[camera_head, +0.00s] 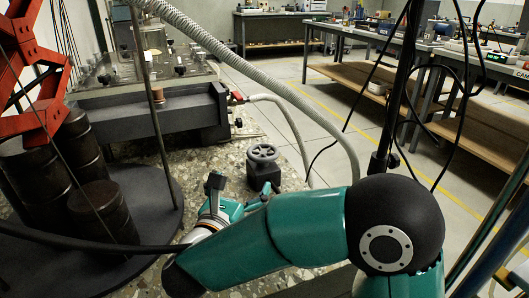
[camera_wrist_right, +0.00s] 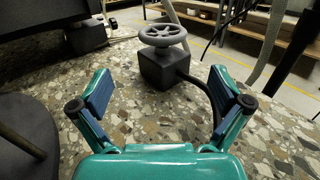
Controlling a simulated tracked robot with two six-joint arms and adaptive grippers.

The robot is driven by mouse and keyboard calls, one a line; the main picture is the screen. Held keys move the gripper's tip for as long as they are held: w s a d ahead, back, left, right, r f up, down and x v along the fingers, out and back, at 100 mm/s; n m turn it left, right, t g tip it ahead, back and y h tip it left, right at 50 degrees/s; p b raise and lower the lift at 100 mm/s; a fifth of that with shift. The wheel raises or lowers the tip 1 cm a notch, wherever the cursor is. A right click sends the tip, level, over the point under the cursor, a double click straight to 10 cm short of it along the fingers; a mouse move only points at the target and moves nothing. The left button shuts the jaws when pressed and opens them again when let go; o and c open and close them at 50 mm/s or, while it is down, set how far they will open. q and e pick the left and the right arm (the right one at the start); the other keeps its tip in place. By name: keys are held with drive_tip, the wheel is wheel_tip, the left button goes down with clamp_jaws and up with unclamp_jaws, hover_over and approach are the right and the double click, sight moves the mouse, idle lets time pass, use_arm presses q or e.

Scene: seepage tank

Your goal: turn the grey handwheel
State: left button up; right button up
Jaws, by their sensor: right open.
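The grey handwheel (camera_head: 263,153) sits on top of a dark block (camera_head: 263,175) on the speckled stone floor, in the middle of the head view. In the right wrist view the handwheel (camera_wrist_right: 163,36) is at the top centre, lying flat above its block (camera_wrist_right: 163,71). My right gripper (camera_wrist_right: 160,88) is open and empty, with its two blue-padded fingers spread wide to either side. The wheel and block are ahead of the fingers, apart from them. In the head view my right gripper (camera_head: 217,189) is partly hidden by my own arm. My left gripper is not in view.
A dark tank (camera_head: 150,115) stands behind and left of the wheel, with a pale hose (camera_head: 290,125) running from it. Dark drums (camera_head: 105,210) stand at left. Workbenches (camera_head: 430,50) line the right. A dark cable (camera_wrist_right: 203,92) leaves the block. Floor around the block is mostly clear.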

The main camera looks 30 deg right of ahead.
sight(267, 147)
drive_tip(key=x, duration=1.5)
drive_tip(key=shift+w+d, duration=0.1)
drive_tip(key=shift+d, duration=0.15)
drive_tip(key=c, duration=1)
drive_tip(key=shift+b, duration=0.3)
drive_tip(key=shift+f+m+g+h+b, duration=0.2)
drive_tip(key=shift+m+g+h+b, duration=0.45)
drive_tip(key=shift+g+b, duration=0.2)
drive_tip(key=shift+m+g+h+b, duration=0.45)
drive_tip(key=shift+m+g+b, duration=0.15)
drive_tip(key=shift+m+g, duration=0.2)
drive_tip(key=shift+s+d+m+g+h+b, duration=0.1)
drive_tip(key=shift+s+m+g+h+b, duration=0.15)
drive_tip(key=shift+g, duration=0.3)
drive_tip(key=shift+s+m+g+h+b, duration=0.15)
drive_tip(key=shift+m+g, duration=0.15)
drive_tip(key=shift+g, duration=0.2)
drive_tip(key=shift+s+d+r+m+g+h+b, duration=0.1)
drive_tip(key=shift+m+g+h+b, duration=0.1)
drive_tip(key=shift+m+g, duration=0.6)
drive_tip(key=shift+s+r+m+g+h+b, duration=0.15)
drive_tip(key=shift+m+g, duration=0.25)
drive_tip(key=shift+g, duration=0.7)
